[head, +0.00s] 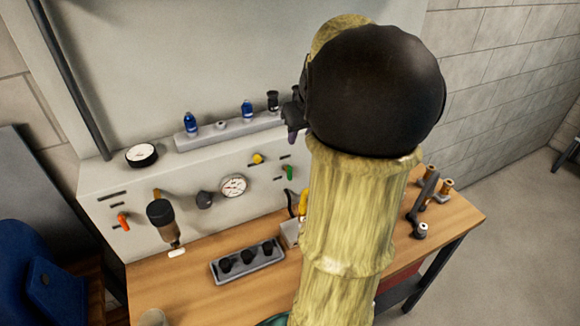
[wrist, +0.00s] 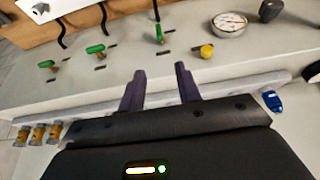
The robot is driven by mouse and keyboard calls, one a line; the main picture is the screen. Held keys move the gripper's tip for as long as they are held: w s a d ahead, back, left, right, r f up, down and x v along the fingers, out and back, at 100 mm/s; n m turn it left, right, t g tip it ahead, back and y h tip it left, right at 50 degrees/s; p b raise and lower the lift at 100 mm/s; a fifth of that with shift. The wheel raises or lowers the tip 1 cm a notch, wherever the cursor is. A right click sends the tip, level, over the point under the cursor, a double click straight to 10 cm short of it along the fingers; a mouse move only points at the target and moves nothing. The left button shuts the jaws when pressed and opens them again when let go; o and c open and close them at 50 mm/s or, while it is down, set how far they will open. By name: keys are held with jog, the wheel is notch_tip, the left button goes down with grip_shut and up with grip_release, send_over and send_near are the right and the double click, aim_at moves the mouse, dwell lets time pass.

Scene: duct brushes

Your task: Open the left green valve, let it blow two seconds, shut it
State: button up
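The left green valve (head: 290,172) is on the sloped bench panel, just right of the yellow knob (head: 257,158). In the tilted-over wrist view its green handle (wrist: 160,35) points up and down the picture. Two other green valves, the middle one (wrist: 96,50) and the far one (wrist: 46,64), have handles lying sideways; my arm hides them in the head view. My gripper (wrist: 160,75) is open and empty, its two dark purple fingers apart and pointing toward the panel. It does not touch the left valve. In the head view the gripper is mostly hidden.
A ledge (head: 240,128) with blue-capped bottles runs along the panel's top. A round gauge (head: 233,186), an orange-handled valve (head: 122,222) and a dark cylinder (head: 162,217) are further left. A grey rack (head: 247,263) with black cups stands on the wooden bench (head: 195,295).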

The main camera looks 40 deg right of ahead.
aim_at(290, 166)
jog(key=p+x, duration=0.2)
jog(key=x, duration=1.5)
jog(key=shift+f, duration=0.15)
jog(key=shift+a, duration=0.1)
jog(key=shift+c, duration=0.2)
grip_shut()
